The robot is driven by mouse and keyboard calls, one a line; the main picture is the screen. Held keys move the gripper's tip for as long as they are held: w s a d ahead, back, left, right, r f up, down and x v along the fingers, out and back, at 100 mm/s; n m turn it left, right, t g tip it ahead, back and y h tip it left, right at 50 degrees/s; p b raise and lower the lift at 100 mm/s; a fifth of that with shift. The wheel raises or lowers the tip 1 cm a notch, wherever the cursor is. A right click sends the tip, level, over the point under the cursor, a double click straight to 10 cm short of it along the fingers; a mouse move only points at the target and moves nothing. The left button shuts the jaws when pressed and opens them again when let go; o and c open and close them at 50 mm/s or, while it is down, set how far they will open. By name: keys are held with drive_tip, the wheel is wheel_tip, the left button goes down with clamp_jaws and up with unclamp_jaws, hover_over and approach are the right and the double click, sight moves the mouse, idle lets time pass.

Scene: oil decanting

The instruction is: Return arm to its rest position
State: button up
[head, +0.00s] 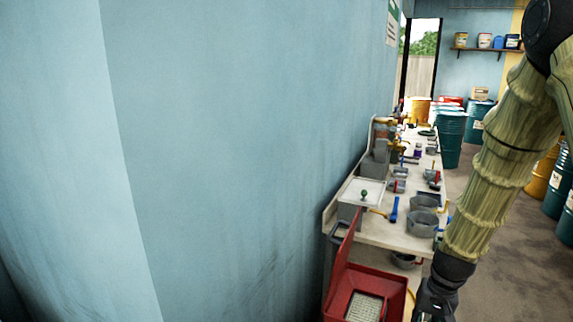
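My arm hangs down the right side of the head view in a yellowish ribbed sleeve. My gripper (436,300) is at its lower end, black, partly cut off by the bottom edge of the picture. Its fingertips are not clear, so I cannot tell whether it is open or shut, or whether it holds anything. In the picture it is just right of a red open-lidded bin (338,296) and below the near end of a workbench (375,232). It appears apart from both, though the depth is hard to judge.
Pots (422,223), a blue-handled tool (394,209) and several small items crowd the workbench along the blue wall (230,150). Teal drums (451,138) and yellow drums stand behind and right. The floor (510,250) right of the bench looks clear. A doorway stands open at the back.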

drive_tip(key=s+a+f+n+h+b, duration=0.1)
drive_tip(key=s+a+f+b, duration=0.1)
drive_tip(key=s+f, duration=0.7)
drive_tip(key=s+a+f+n+b, duration=0.15)
drive_tip(key=s+f, duration=0.35)
drive_tip(key=f, duration=0.7)
drive_tip(key=s+a+f+n+h+b, duration=0.1)
drive_tip(key=s+a+f+b, duration=0.2)
drive_tip(key=s+f, duration=0.6)
drive_tip(key=s+a+f+y+b, duration=0.1)
drive_tip(key=s+a+f+b, duration=0.1)
drive_tip(key=s+a+f, duration=0.2)
drive_tip(key=s+f, duration=0.3)
drive_tip(key=shift+s+f+n+g, duration=0.3)
drive_tip(key=shift+n, duration=0.05)
